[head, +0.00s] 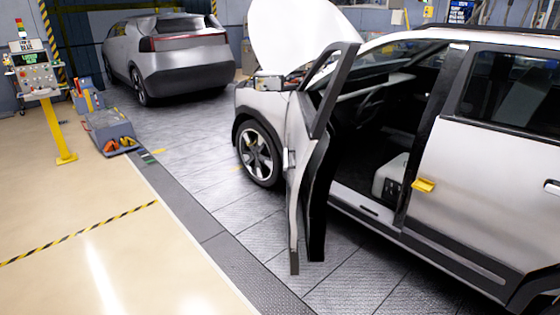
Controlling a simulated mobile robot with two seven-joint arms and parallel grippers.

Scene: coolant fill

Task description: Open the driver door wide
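The driver door (298,172) of the white car (480,190) stands open. It swings out from its front edge beside the front wheel (258,153), and I see it nearly edge-on. The doorway shows a dark interior with a light seat base (391,178) and the sill. A yellow piece (424,185) sits at the front edge of the rear door, by the pillar. The car's hood (300,35) is raised. Neither of my grippers shows in the head view.
A yellow-posted control panel (38,80) and a grey floor unit (108,130) stand at the left. A second grey car (168,55) is at the back. The grey lane (215,190) and beige floor (90,215) left of the door are clear.

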